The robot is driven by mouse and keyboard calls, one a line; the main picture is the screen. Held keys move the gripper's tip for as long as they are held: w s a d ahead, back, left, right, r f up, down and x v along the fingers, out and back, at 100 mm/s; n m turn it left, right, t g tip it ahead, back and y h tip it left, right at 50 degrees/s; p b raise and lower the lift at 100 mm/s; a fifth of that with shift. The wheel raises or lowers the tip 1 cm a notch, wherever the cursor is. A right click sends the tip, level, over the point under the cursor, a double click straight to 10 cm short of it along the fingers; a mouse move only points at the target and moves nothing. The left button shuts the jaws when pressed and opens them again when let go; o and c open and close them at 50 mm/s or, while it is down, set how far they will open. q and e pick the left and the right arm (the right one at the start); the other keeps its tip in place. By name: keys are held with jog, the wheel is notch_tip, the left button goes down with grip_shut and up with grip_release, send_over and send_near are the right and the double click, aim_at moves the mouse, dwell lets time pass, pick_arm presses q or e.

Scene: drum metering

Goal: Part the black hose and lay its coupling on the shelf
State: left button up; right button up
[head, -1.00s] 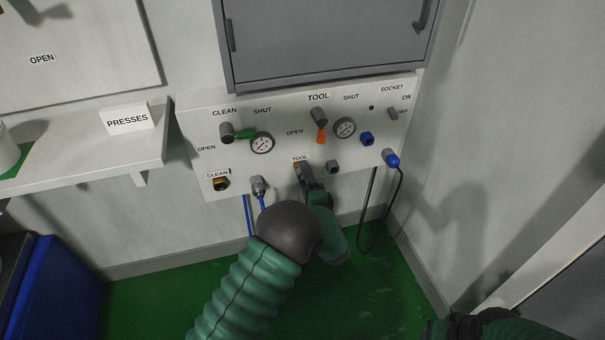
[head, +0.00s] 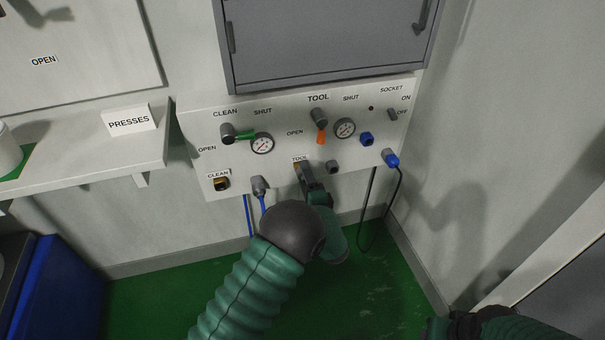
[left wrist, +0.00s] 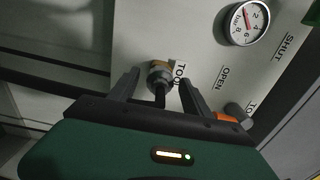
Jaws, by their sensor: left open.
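The coupling of the black hose (left wrist: 160,76) sits on the panel's brass port under the TOOL label in the left wrist view. The black hose (left wrist: 160,98) runs down from it between my fingers. My left gripper (head: 303,172) is at this port; in the left wrist view its open fingers (left wrist: 158,84) stand one on each side of the coupling and hose. I cannot tell whether they touch it. In the head view the gripper hides most of the coupling. The shelf (head: 75,163) is at the left, with the PRESSES sign (head: 129,120) on it. My right gripper's fingers are not visible.
The white panel (head: 285,178) also carries a green lever (head: 245,135), an orange lever (head: 321,136), gauges (head: 262,143), a grey coupling with blue hose (head: 259,187) and a blue plug with dark cable (head: 391,159). A grey cabinet (head: 320,45) is above. A blue bin (head: 50,285) stands lower left.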

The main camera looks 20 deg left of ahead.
pick_arm(q)
jog(key=shift+p, duration=0.4)
grip_shut()
dwell(0.4)
jog(key=shift+p+v, duration=1.8)
jog(key=shift+v, duration=1.15)
jog(key=shift+s+d, duration=0.1)
